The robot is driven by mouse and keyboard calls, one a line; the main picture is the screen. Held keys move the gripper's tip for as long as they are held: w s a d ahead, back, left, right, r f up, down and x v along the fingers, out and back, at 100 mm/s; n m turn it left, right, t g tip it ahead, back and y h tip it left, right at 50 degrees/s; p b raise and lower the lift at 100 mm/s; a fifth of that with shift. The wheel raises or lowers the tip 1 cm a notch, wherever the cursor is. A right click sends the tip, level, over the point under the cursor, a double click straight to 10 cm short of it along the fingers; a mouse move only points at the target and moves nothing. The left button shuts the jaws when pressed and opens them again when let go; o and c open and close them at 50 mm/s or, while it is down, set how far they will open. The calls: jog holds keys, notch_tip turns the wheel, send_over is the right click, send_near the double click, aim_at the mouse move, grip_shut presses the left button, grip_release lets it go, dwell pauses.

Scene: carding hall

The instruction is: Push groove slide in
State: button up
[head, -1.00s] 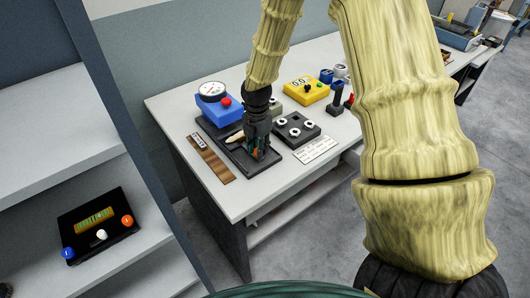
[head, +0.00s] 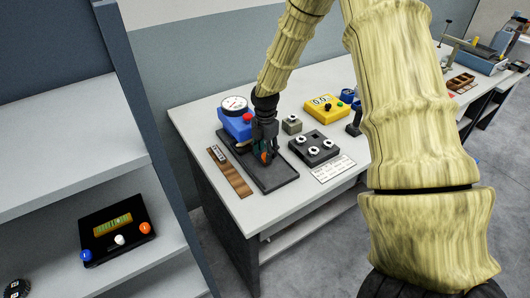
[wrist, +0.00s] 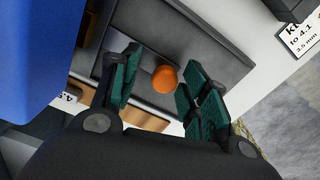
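The groove slide shows as an orange round knob (wrist: 164,79) over a dark grey flat base (wrist: 190,38) in the wrist view. In the head view the base (head: 277,178) lies on the white bench, with a bit of the orange knob (head: 265,157) showing at the fingertips. My gripper (head: 263,154) points down over the base, beside the blue dial gauge box. In the wrist view my gripper (wrist: 160,88) has its green-padded fingers apart on either side of the knob. A gap shows at the left finger; the right finger is close, contact unclear. The slide's body is mostly hidden.
The blue box with a white dial (head: 234,105) stands just behind the base. A dark block with several white rings (head: 315,148) and a white card (head: 333,168) lie right. A wooden strip (head: 230,172) lies left. A shelf holds a black panel (head: 117,228).

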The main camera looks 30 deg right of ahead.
jog(key=shift+s, duration=0.15)
jog(key=shift+a+r, duration=0.1)
notch_tip(320, 180, up, 12)
dwell(0.6)
dwell(0.5)
